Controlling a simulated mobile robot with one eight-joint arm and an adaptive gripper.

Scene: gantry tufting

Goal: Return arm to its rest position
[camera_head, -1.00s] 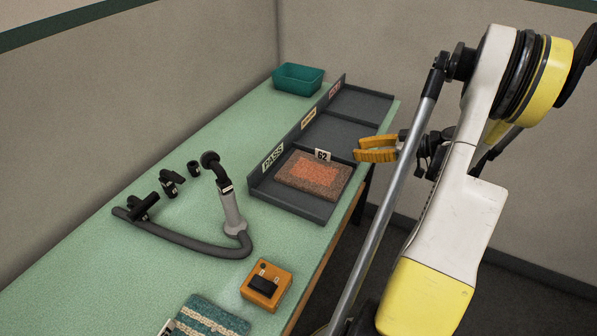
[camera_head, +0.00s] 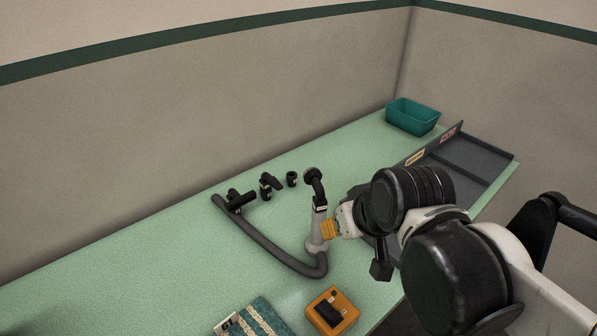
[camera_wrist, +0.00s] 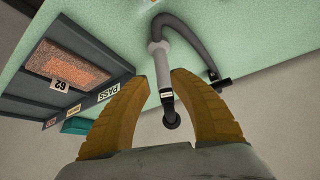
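My gripper (camera_head: 328,229) has orange-yellow fingers and is over the table, close to the grey handle of a hose tool (camera_head: 316,232). In the wrist view my gripper (camera_wrist: 160,76) is spread open and holds nothing that I can see. The hose tool (camera_wrist: 163,72) with its black bent head shows in the gap between the fingers there. I cannot tell whether it is between the fingertips or just beyond them. My arm hides part of the sorting tray in the head view.
The grey sorting tray (camera_head: 467,172) and teal bin (camera_head: 413,116) stand at the far end. A brown-orange carpet sample (camera_wrist: 66,64) lies in the PASS section. An orange switch box (camera_head: 332,311), a teal striped sample (camera_head: 263,316) and small black fittings (camera_head: 268,184) are on the green table (camera_head: 150,265).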

